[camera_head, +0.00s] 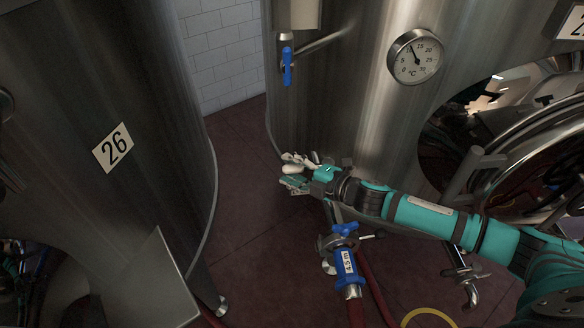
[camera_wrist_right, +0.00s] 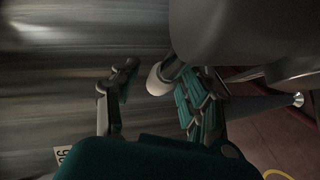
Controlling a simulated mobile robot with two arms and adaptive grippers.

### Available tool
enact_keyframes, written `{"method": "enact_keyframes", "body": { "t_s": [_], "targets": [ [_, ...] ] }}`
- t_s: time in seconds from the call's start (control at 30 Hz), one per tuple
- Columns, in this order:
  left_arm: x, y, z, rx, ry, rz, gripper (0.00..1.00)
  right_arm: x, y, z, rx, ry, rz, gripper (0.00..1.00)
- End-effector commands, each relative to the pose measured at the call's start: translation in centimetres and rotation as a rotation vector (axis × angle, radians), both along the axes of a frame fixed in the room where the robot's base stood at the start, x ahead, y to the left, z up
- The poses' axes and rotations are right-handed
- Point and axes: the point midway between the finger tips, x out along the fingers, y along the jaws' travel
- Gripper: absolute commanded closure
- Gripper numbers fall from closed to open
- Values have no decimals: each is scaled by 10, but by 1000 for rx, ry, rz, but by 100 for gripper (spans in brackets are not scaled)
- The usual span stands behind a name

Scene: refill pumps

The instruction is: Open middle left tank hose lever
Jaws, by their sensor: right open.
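My right gripper (camera_head: 291,172) is open beside the lower left side of the steel tank in the middle. In the right wrist view its fingers (camera_wrist_right: 155,98) are spread apart. A pale rounded tip (camera_wrist_right: 158,80) shows between or just behind them; I cannot tell whether it is a lever or touches them. A blue hose fitting (camera_head: 347,268) with a blue handle (camera_head: 345,229) and a length label stands below and right of the gripper, apart from it. Another blue lever (camera_head: 287,66) hangs down on a pipe valve higher on the tank. My left gripper is not seen.
The middle tank (camera_head: 340,110) carries a round thermometer (camera_head: 416,57) and an open round hatch (camera_head: 520,150). Tank 26 (camera_head: 165,160) stands on the left. A red hose (camera_head: 356,312) runs over the floor. Red floor (camera_head: 240,215) lies free between the tanks.

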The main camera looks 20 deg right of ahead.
Motion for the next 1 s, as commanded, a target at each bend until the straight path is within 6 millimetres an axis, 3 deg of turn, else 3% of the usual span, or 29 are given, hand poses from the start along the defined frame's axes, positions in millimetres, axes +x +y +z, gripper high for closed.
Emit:
{"method": "enact_keyframes", "body": {
  "t_s": [0.2,0.53,1.0],
  "targets": [
    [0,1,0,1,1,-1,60,0,0,0,0,0,0,55],
    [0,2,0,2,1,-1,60,0,0,0,0,0,0,98],
    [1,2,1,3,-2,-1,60,2,0,0,1,0,7,100]
  ]
}}
